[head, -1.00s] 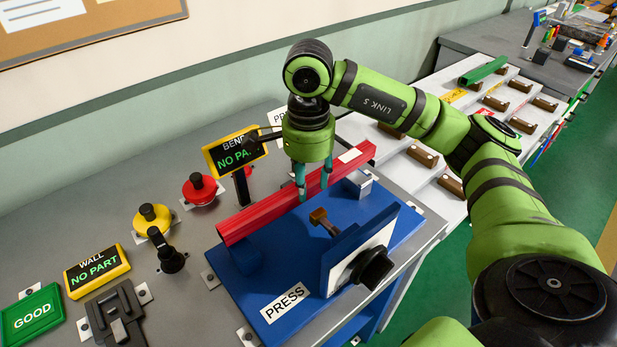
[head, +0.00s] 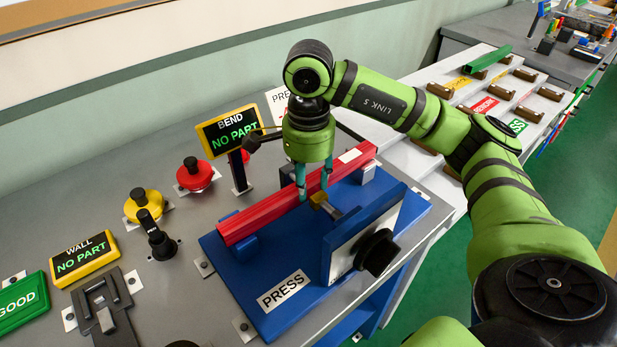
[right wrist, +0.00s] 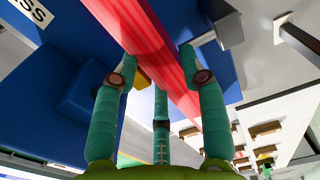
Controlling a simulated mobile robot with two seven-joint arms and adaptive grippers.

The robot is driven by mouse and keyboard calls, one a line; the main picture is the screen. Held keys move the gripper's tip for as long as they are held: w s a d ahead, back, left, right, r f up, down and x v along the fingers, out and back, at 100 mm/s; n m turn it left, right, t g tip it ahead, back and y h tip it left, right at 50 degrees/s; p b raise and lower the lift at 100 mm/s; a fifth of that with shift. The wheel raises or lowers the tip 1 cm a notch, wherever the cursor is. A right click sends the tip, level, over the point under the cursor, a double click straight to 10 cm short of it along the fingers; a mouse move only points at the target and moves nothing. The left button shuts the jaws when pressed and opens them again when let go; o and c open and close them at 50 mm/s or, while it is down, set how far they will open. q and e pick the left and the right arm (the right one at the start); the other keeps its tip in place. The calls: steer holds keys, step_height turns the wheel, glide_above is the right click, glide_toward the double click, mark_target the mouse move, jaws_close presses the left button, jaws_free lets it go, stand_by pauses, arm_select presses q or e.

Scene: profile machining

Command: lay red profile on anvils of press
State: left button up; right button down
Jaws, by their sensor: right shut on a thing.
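The red profile (head: 260,216) is a long straight bar lying slantwise over the blue press (head: 225,270), along its back side. My right gripper (head: 313,195) points down and is shut on the profile near its middle. The right wrist view shows the profile (right wrist: 150,50) passing between the green fingers (right wrist: 158,75). A blue block (head: 243,247) is under the profile's left end and a grey block (head: 368,173) is by its right end. I cannot tell whether the profile touches them. My left gripper is not in view.
The press ram with its brass tip (head: 322,202) stands just in front of the profile. The BEND display (head: 229,131) is close behind, reading NO PART. Red (head: 195,174) and yellow (head: 143,203) buttons and a black knob (head: 155,236) are at left. A rack with a green profile (head: 488,58) is at back right.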

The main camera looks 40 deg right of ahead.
mark_target(309, 184)
steer(key=shift+f+b, duration=0.25)
steer(key=shift+b, duration=0.05)
steer(key=c, duration=0.6)
jaws_free()
steer(key=shift+r, duration=0.1)
step_height(309, 184, up, 12)
steer(key=shift+f, duration=0.1)
steer(key=shift+s, duration=0.1)
stand_by(0.4)
